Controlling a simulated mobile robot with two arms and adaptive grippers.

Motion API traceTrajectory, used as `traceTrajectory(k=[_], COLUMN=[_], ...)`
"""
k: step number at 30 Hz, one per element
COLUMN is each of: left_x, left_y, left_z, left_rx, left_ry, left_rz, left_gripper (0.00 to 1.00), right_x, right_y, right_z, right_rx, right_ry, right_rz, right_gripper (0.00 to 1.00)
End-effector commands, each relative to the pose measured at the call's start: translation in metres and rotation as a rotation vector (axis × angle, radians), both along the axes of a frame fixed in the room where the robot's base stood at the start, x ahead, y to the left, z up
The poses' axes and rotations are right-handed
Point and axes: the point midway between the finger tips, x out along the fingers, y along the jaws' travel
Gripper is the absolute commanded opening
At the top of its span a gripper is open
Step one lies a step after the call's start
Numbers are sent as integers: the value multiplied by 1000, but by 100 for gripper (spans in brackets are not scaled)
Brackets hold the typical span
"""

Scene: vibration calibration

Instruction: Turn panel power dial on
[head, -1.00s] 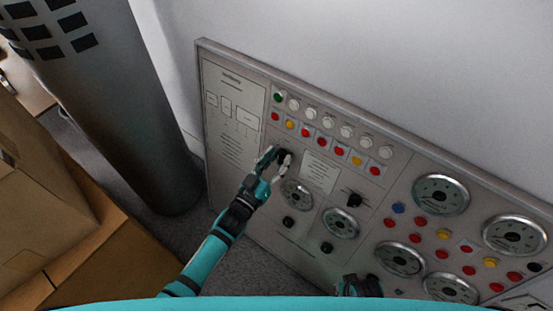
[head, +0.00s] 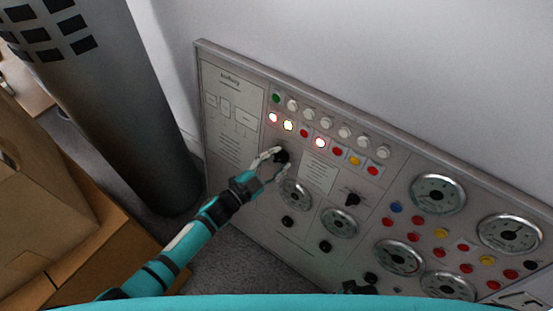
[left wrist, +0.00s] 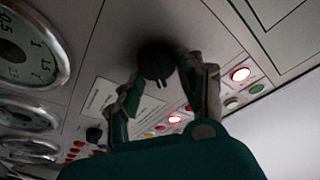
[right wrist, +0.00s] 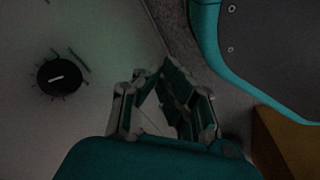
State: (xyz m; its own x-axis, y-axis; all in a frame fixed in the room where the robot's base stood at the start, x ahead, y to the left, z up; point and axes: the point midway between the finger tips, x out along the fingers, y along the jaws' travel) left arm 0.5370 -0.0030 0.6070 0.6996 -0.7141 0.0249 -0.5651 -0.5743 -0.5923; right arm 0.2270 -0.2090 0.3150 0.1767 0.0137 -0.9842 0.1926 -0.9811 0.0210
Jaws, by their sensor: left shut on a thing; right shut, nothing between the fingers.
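The grey control panel (head: 262,205) leans by the wall. Its black power dial (head: 281,156) is at the upper left, below the lamp row. My left gripper (head: 269,166) is shut on this dial. In the left wrist view the dial (left wrist: 156,60) sits between the fingertips (left wrist: 160,78), its pointer mark partly hidden. Three lamps glow above it, including a red lamp (head: 274,118). My right gripper (head: 358,287) is at the panel's lower edge, mostly cut off. In the right wrist view it (right wrist: 163,85) is shut and empty, beside another black dial (right wrist: 60,76).
Several round gauges (head: 438,194) and coloured buttons fill the panel's right side. A dark grey cylinder (head: 120,120) stands to the left. Cardboard boxes (head: 45,200) are at the far left. Grey carpet (head: 225,262) lies below the panel.

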Motion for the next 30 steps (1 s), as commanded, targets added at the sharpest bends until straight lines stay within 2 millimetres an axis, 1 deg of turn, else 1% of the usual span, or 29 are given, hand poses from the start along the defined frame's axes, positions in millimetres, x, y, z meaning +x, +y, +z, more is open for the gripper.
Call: traceTrajectory(k=[3, 10, 26, 27, 30], left_x=[-1, -1, -2, -2, -1], left_y=[0, 0, 0, 0, 0], left_z=[-2, -2, -3, -3, -2], left_rx=[52, 109, 125, 125, 124], left_ry=[-32, -74, -86, -86, -85], left_rz=[-14, -27, -32, -32, -31], left_gripper=[6, 6, 6, 42, 55], right_x=[0, -1, -6, -6, -7], right_y=[0, 0, 1, 0, 0], right_z=[-2, -6, -8, -8, -9], right_rx=[0, 0, 1, 1, 1], right_ry=[-3, 0, 4, 5, 7], right_rz=[2, 2, 1, 1, 0], right_gripper=[0, 0, 0, 0, 0])
